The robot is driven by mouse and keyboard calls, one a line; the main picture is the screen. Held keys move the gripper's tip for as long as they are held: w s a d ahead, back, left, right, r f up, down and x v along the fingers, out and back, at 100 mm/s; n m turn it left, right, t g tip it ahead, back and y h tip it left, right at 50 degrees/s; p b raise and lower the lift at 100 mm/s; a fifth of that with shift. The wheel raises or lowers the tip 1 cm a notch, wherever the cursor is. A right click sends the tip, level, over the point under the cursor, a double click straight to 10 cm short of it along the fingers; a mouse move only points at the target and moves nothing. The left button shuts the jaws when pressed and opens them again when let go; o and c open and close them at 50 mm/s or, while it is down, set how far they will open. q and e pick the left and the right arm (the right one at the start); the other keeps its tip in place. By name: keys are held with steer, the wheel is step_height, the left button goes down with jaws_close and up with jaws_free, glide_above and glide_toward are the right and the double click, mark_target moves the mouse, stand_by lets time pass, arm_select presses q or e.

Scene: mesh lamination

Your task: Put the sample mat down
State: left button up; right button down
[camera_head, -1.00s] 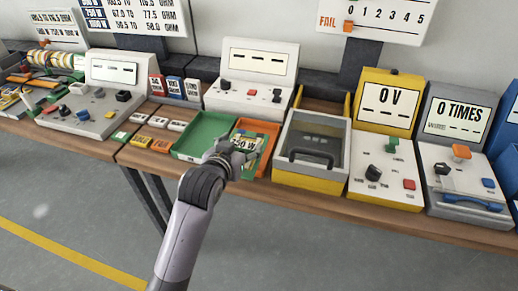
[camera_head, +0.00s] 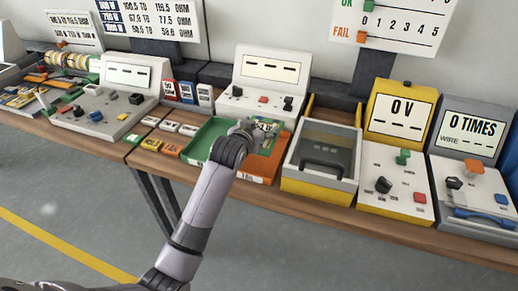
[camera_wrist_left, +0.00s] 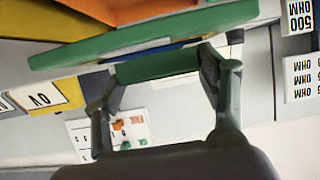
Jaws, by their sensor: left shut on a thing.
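My left gripper (camera_head: 250,130) is above the far part of the trays on the bench. It is shut on the sample mat (camera_head: 268,125), a thin green piece, mostly hidden behind the gripper in the head view. In the left wrist view, the mat's green edge (camera_wrist_left: 158,66) lies between the two fingertips. The green tray (camera_head: 200,140) is left of the gripper. The orange tray (camera_head: 257,166) is below and right of it. I cannot tell whether the mat touches a tray. My right gripper is in neither view.
A yellow and grey box with a clear lid (camera_head: 322,160) stands right of the orange tray. A white console (camera_head: 262,85) stands behind the trays. Several small labelled blocks (camera_head: 172,140) lie left. The 0 V console (camera_head: 393,150) is further right.

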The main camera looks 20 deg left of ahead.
mark_target(259, 158)
arm_select(q)
step_height(259, 158, down, 8)
steer(key=shift+f, duration=0.15)
stand_by(0.3)
steer(key=o, duration=1.2)
steer(key=shift+f, duration=0.15)
steer(key=shift+o, duration=0.2)
steer(key=shift+r, duration=0.2)
steer(key=v, duration=1.2)
steer(key=shift+f, duration=0.1)
steer(key=shift+s+f, duration=0.1)
